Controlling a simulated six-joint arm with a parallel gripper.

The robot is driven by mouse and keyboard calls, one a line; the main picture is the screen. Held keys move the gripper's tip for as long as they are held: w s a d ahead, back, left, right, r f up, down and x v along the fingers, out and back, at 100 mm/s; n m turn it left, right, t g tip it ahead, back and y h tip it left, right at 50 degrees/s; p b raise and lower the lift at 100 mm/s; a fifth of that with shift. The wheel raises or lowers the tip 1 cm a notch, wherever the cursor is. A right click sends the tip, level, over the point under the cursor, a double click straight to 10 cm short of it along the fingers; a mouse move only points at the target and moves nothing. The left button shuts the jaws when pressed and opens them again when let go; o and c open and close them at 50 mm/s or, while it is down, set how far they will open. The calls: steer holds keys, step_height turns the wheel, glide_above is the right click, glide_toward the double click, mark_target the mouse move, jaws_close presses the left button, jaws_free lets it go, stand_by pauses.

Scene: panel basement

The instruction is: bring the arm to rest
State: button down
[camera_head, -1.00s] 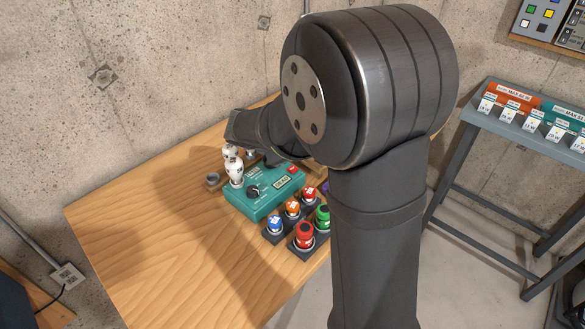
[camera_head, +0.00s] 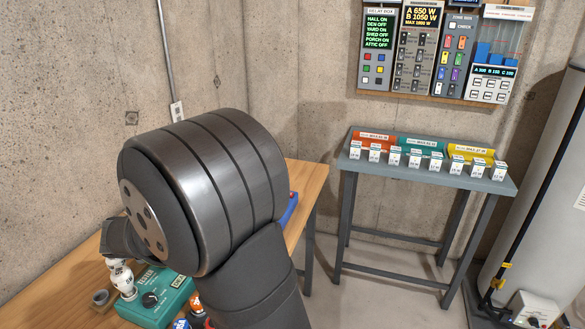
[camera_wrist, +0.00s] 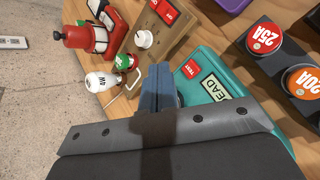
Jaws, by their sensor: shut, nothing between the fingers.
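My gripper (camera_wrist: 158,85) shows in the wrist view as two blue-grey fingers closed together, with nothing between them. The fingers appear over or beside the teal tester box (camera_wrist: 215,85) with its red TEST button; whether they touch it I cannot tell. In the head view my dark arm fills the lower left, bent over the wooden table (camera_head: 65,297), and hides the gripper. The teal tester (camera_head: 168,298) and white bulbs (camera_head: 122,278) show just beneath and left of the arm.
In the wrist view, a white bulb (camera_wrist: 100,81), a wooden board with a white knob (camera_wrist: 143,39), a red device (camera_wrist: 75,37) and red 25A (camera_wrist: 264,38) and orange 20A (camera_wrist: 304,82) fuses lie close around. A grey rack table (camera_head: 430,176) stands right, below wall panels (camera_head: 440,50).

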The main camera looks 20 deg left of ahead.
steer(key=shift+f, duration=0.45)
step_height(320, 180, up, 6)
steer(key=shift+f, duration=0.15)
